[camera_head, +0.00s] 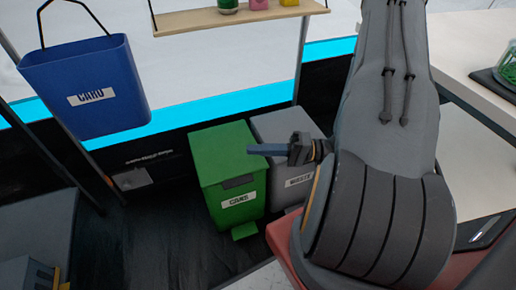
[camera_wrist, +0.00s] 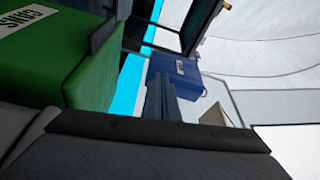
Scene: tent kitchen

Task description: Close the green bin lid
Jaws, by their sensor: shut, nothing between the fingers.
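The green bin (camera_head: 232,189) labelled CANS stands on the dark floor near the middle of the head view. Its lid (camera_head: 222,150) looks flat and down on the body. A green pedal (camera_head: 245,231) shows at its foot. In the wrist view the green bin (camera_wrist: 65,60) fills the left side, turned sideways. My gripper (camera_head: 250,149) is shut and empty, its fingers pointing left at the lid's right edge in the head view; I cannot tell whether they touch it. The shut fingers (camera_wrist: 155,100) also show in the wrist view, beside the bin.
A grey bin (camera_head: 295,183) labelled WASTE stands right beside the green one, partly behind my gripper. A blue CARD bin (camera_head: 88,85) hangs at the upper left. A wooden shelf (camera_head: 235,15) is above, and a white counter (camera_head: 470,50) is at the right.

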